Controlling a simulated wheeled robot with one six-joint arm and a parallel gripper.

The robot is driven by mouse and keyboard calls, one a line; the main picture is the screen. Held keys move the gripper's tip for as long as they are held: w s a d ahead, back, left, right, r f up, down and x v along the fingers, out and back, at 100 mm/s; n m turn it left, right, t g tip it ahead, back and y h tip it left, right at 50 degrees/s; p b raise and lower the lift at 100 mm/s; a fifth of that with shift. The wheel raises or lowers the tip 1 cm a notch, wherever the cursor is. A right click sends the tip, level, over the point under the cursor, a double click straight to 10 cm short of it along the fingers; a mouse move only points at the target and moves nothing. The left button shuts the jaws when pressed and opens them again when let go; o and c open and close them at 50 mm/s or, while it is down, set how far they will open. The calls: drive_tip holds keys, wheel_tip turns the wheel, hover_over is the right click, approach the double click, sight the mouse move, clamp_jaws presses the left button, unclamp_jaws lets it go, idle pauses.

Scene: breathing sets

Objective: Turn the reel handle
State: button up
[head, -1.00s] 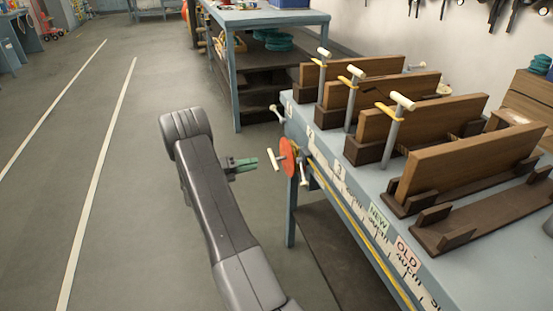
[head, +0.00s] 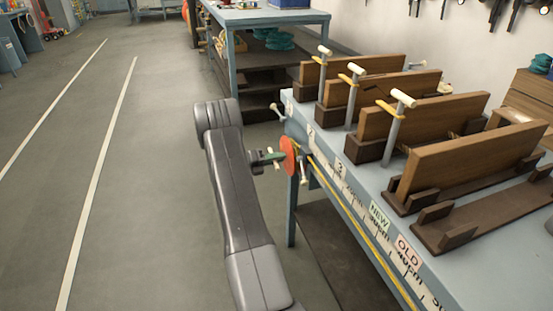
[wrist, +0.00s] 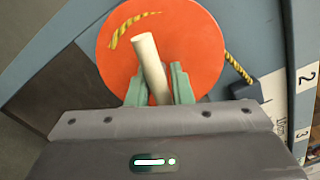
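The reel (head: 289,156) is an orange-red disc on the end of the blue workbench (head: 297,115). In the wrist view the reel (wrist: 197,38) fills the upper middle, with yellow rope showing in a curved slot. Its cream handle (wrist: 149,60) sticks out toward the camera. My gripper (wrist: 160,82) has green fingers, one on each side of the handle. A small gap seems to show beside the handle, and the fingers look open around it. In the head view my gripper (head: 270,156) is right at the reel, and the handle is mostly hidden there.
Several wooden boards in dark holders (head: 470,160) stand on the workbench, with cream-topped grey posts (head: 396,125) beside them. A yellow rope (head: 345,217) runs along the bench's front edge. Another bench (head: 262,17) stands behind. The floor at left (head: 150,180) is clear.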

clamp_jaws()
drive_tip(key=shift+m, duration=0.3)
